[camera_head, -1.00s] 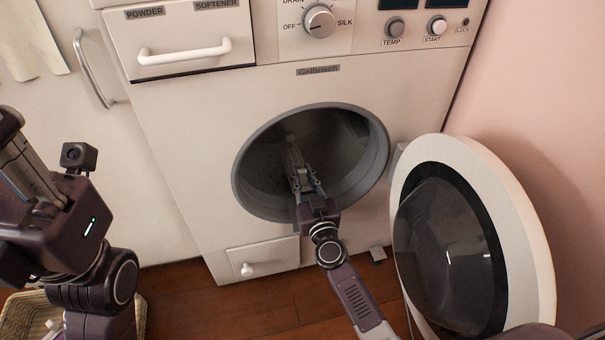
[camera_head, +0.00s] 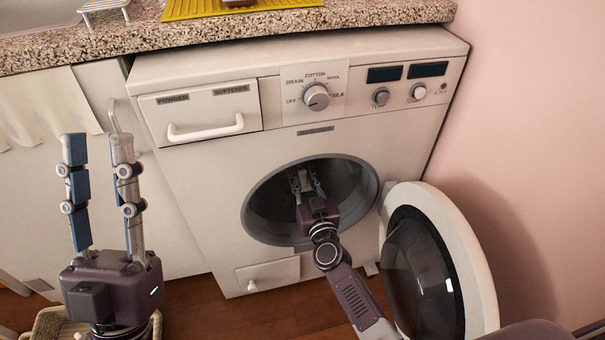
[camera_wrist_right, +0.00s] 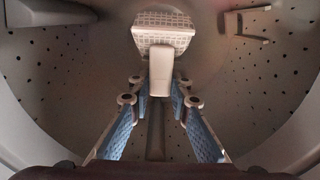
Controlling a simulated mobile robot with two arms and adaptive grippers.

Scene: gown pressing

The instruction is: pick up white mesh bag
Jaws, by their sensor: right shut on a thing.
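The white mesh bag (camera_wrist_right: 165,36) is inside the washer drum in the right wrist view. A pale tab (camera_wrist_right: 160,72) hangs down from its front between my right fingers. My right gripper (camera_wrist_right: 160,85) is shut on the bag at this tab. In the head view my right gripper (camera_head: 304,180) reaches through the open round door hole into the drum (camera_head: 270,205); the bag cannot be made out there. My left gripper (camera_head: 98,150) points up, open and empty, left of the washer.
The round washer door (camera_head: 478,270) stands open at the right, close to my right arm and the pink wall (camera_head: 530,130). A granite counter (camera_head: 370,14) is above the washer (camera_head: 200,190). A wicker basket (camera_head: 50,325) is at lower left.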

